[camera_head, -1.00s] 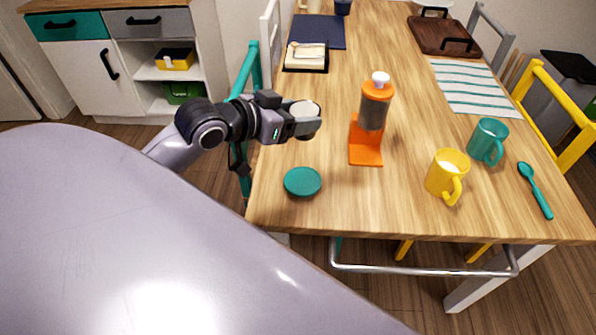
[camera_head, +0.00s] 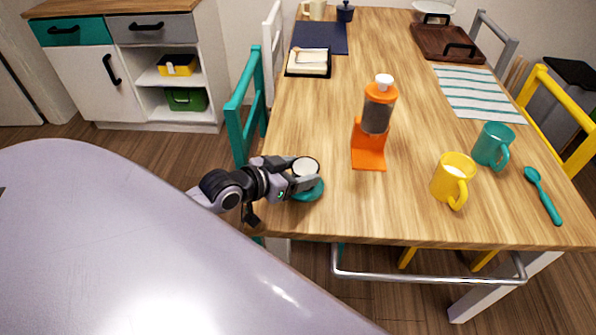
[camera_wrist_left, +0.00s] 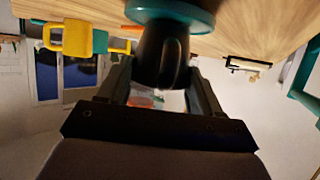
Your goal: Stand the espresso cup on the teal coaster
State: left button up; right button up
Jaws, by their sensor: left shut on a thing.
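The espresso cup (camera_head: 306,167) shows its pale round opening in the head view, near the table's left front edge. In the left wrist view its dark body (camera_wrist_left: 160,52) and handle lie between the fingers. My left gripper (camera_head: 304,180) is shut on the cup. The teal coaster (camera_head: 311,194) is directly below the cup, partly hidden by cup and fingers. In the wrist view, which looks upside down, the coaster (camera_wrist_left: 196,17) meets the cup's base; I cannot tell whether a small gap is left. The cup looks about upright. My right gripper is not in view.
An orange dispenser (camera_head: 370,150) stands right of the cup. A yellow mug (camera_head: 452,180), a teal mug (camera_head: 492,146) and a teal spoon (camera_head: 542,195) are farther right. A dark tray with a pale stack (camera_head: 308,62) lies behind.

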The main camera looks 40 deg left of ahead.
pick_arm(q)
jog(key=o, duration=1.3)
jog(key=shift+r, duration=0.1)
jog(key=v, duration=1.2)
jog(key=shift+p, duration=0.45)
